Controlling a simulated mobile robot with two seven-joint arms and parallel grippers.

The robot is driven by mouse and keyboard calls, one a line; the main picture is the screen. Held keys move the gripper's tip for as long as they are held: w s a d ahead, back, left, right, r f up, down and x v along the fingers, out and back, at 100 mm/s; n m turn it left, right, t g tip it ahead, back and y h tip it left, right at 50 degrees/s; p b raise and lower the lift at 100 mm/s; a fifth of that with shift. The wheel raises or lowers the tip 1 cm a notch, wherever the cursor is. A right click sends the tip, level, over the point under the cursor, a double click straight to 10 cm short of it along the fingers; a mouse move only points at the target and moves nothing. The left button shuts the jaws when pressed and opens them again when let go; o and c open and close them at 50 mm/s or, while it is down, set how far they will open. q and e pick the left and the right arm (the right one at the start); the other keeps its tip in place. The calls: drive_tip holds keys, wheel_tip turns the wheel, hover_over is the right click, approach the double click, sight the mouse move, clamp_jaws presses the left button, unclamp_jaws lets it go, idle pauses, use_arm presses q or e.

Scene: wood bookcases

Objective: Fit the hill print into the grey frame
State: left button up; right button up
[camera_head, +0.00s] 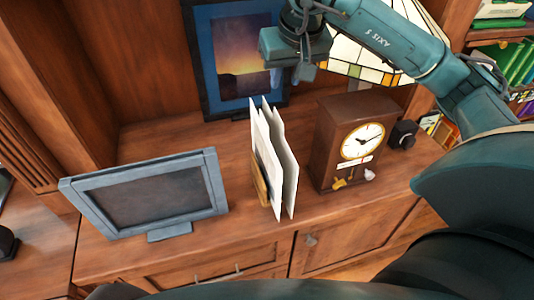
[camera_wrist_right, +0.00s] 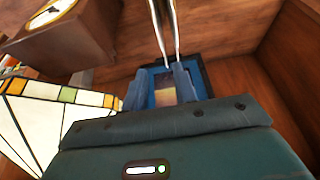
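The grey frame (camera_head: 146,192) stands on the cabinet top at the left of the head view, with a dark, blank panel inside its rim. White sheets (camera_head: 284,160) stand upright in a small wooden holder (camera_head: 260,188) right of it. Their picture sides are mostly hidden, so I cannot tell which is the hill print. My right gripper (camera_head: 290,76) hangs above and behind the sheets, apart from them. In the wrist view its fingers (camera_wrist_right: 160,88) are spread with nothing between them, and the sheets' thin edges (camera_wrist_right: 166,28) show beyond. My left gripper is not in view.
A blue-framed sunset picture (camera_head: 201,62) stands at the back. A stained-glass lampshade (camera_head: 345,52) is behind my right arm. Bare wood lies between frame and holder.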

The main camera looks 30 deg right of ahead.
hover_over(279, 117)
drive_tip(key=f, duration=0.4)
drive_tip(key=s+f, duration=0.1)
drive_tip(key=f, duration=0.1)
drive_tip(key=shift+f+p, duration=0.15)
drive_tip(key=shift+p, duration=0.2)
drive_tip(key=f, duration=0.1)
drive_tip(key=f+p, duration=0.1)
drive_tip(key=f, duration=0.2)
drive_tip(key=shift+w+f+p, duration=0.3)
drive_tip(key=shift+f, duration=0.1)
drive_tip(key=shift+w+f, duration=0.2)
drive_tip(key=shift+f, duration=0.2)
drive_tip(key=shift+d, duration=0.1)
clamp_jaws()
